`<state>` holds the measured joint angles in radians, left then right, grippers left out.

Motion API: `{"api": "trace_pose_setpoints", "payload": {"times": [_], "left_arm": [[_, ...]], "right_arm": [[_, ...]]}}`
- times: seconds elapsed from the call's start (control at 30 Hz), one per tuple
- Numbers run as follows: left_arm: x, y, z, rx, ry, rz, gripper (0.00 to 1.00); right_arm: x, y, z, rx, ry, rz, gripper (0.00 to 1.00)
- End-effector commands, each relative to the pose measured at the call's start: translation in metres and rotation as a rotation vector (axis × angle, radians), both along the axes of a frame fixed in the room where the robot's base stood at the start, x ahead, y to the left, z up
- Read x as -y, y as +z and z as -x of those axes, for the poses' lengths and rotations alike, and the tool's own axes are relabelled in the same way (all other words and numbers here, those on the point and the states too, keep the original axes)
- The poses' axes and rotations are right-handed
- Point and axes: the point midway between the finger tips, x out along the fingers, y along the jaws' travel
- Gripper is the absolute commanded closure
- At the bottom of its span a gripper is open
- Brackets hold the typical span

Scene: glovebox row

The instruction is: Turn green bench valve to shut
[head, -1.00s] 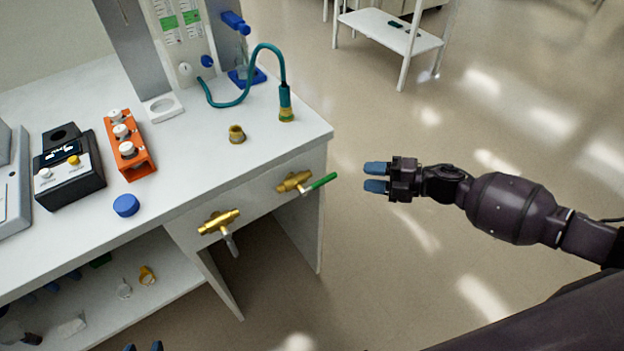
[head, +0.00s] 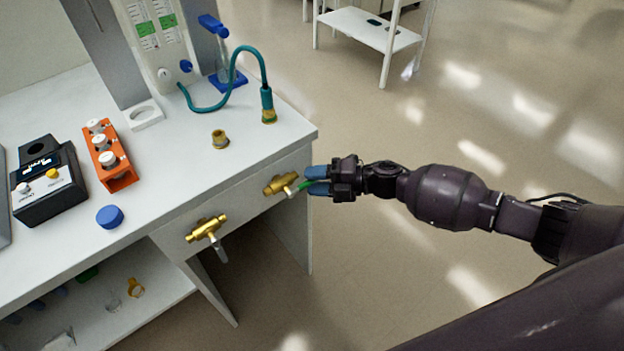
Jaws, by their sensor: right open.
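The green bench valve (head: 281,184) is a brass body on the bench's front panel, near its right corner. Its green handle (head: 304,186) sticks out to the right, away from the panel. My right gripper (head: 310,181) is open, with its two blue fingertips at the green handle, one above and one below it as seen here. The fingers hide part of the handle, and I cannot tell whether they touch it. A second brass valve (head: 206,229) with a pale grey handle pointing down sits to the left on the same panel. My left gripper is not in view.
On the white bench (head: 190,165) stand an orange rack (head: 112,163), a black device (head: 47,185), a blue cap (head: 109,217), a brass fitting (head: 219,140) and a teal hose (head: 238,73). A white shelf table (head: 365,30) stands behind.

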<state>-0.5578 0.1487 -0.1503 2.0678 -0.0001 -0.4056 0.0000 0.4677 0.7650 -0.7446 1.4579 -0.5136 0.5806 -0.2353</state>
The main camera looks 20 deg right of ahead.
Motion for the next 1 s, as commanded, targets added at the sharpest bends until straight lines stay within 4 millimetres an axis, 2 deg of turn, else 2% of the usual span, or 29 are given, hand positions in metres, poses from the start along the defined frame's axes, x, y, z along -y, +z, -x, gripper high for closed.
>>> {"api": "trace_pose_setpoints", "payload": {"times": [0.4,0.43,0.7,1.0], "left_arm": [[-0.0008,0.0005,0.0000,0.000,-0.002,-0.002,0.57],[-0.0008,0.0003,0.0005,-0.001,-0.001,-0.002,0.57],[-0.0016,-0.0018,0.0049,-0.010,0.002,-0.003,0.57],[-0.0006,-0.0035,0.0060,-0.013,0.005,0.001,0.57]], "right_arm": [[-0.0072,-0.0008,-0.0039,0.001,-0.001,0.001,0.59],[-0.0072,-0.0008,-0.0039,0.001,-0.001,0.001,0.60],[-0.0071,-0.0008,-0.0037,0.001,-0.001,0.001,1.00],[-0.0071,-0.0018,-0.0037,-0.002,-0.001,-0.003,1.00]]}}
